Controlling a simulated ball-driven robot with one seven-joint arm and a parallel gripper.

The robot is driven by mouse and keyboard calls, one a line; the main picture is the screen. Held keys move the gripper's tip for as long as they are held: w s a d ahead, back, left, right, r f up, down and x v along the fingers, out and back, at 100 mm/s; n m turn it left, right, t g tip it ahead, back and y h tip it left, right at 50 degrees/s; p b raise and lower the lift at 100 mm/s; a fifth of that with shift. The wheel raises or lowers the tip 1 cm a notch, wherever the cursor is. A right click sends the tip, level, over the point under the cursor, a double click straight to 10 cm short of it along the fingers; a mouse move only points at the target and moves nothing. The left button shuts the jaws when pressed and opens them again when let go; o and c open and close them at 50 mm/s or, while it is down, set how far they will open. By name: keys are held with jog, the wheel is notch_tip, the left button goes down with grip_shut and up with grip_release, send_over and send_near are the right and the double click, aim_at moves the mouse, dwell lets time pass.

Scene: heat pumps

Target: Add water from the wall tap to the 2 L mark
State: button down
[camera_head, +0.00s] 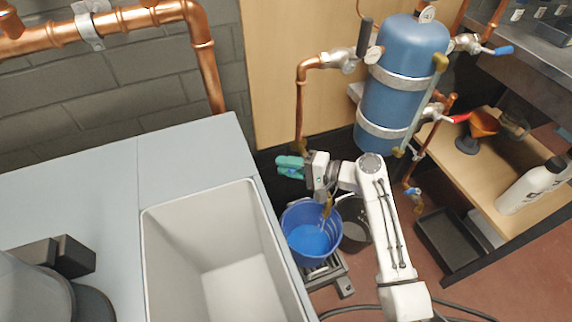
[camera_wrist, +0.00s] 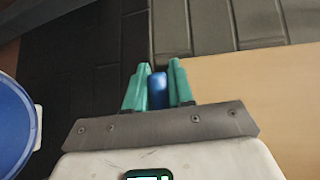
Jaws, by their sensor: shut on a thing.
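My gripper (camera_head: 290,166) has teal fingers and is at the lower end of a copper pipe by the wall. In the wrist view its fingers (camera_wrist: 158,88) are shut on a small blue piece (camera_wrist: 157,92), which looks like the tap's handle; the rest of the tap is mostly hidden. A brass-coloured part (camera_head: 327,206) shows below my wrist, over the bucket. The blue bucket (camera_head: 296,214) stands upright below and to the right of my fingers. Its inside is lighter blue at the bottom; I cannot read a mark or water level. Its rim also shows in the wrist view (camera_wrist: 30,112).
The bucket is on a low metal stand (camera_head: 342,282). A dark bucket (camera_head: 356,240) is beside it, partly behind my arm. A white sink (camera_head: 170,225) is at left, a blue tank (camera_head: 403,65) with valves above right, and a wooden shelf (camera_head: 465,175) at right.

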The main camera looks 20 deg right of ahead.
jog(key=c, duration=1.1)
grip_release()
jog(key=p+v, duration=0.2)
jog(key=v, duration=0.7)
jog(key=shift+s+d, duration=0.1)
jog(key=shift+d, duration=0.2)
jog(key=shift+s+d+r+p, duration=0.1)
jog(key=shift+s+d+p, duration=0.2)
jog(key=shift+s+d, duration=0.15)
